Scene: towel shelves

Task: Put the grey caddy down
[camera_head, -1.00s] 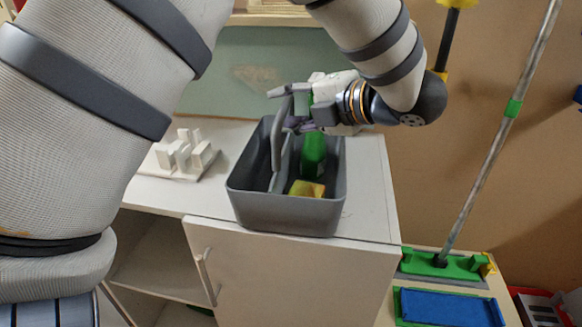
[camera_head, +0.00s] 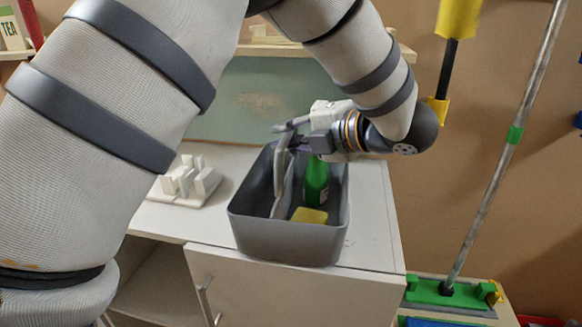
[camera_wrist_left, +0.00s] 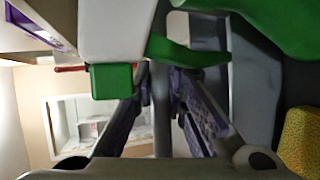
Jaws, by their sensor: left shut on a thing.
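The grey caddy (camera_head: 290,242) stands upright at the front of the white cabinet top, its near bottom edge at or slightly over the front edge. I cannot tell whether its full weight rests there. It holds a green bottle (camera_head: 317,182) and a yellow sponge (camera_head: 309,215). My left gripper (camera_head: 285,148) is shut on the caddy's raised middle handle. In the left wrist view, its purple-padded fingers (camera_wrist_left: 163,105) sit either side of the grey handle, with the yellow sponge (camera_wrist_left: 300,140) at the right. My right gripper is not in view.
A white rack (camera_head: 188,184) stands on the cabinet top (camera_head: 378,215) left of the caddy. A strip of top is free to the right. A green board (camera_head: 235,100) stands behind. A mop with a green head (camera_head: 450,292) leans at the right.

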